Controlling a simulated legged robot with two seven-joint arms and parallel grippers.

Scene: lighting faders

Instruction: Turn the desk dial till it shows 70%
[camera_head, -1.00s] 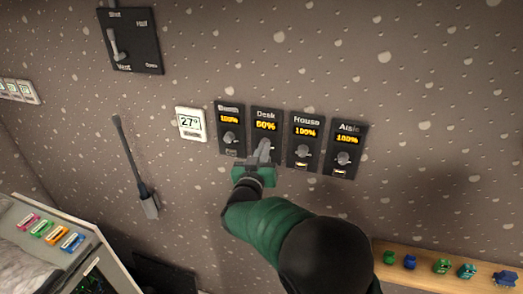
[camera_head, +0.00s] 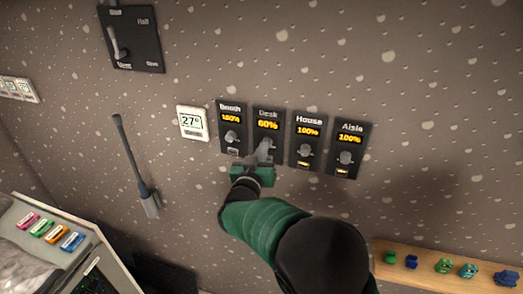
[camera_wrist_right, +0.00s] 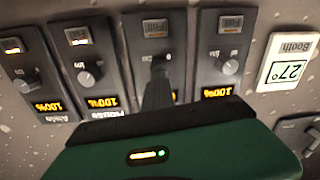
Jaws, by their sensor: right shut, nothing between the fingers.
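The Desk panel (camera_head: 268,113) is a black wall plate between the Booth and House panels in the head view. Its lit display (camera_head: 268,125) reads 60%. I cannot tell whether the tips touch the dial. My left gripper is not in view.
The Booth panel (camera_head: 231,118), House panel (camera_head: 308,121) and Aisle panel (camera_head: 351,130) stand close beside it, each reading 100%. A 27° thermostat (camera_head: 192,123) is to the left. A shelf (camera_head: 425,275) with small coloured items is at lower right.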

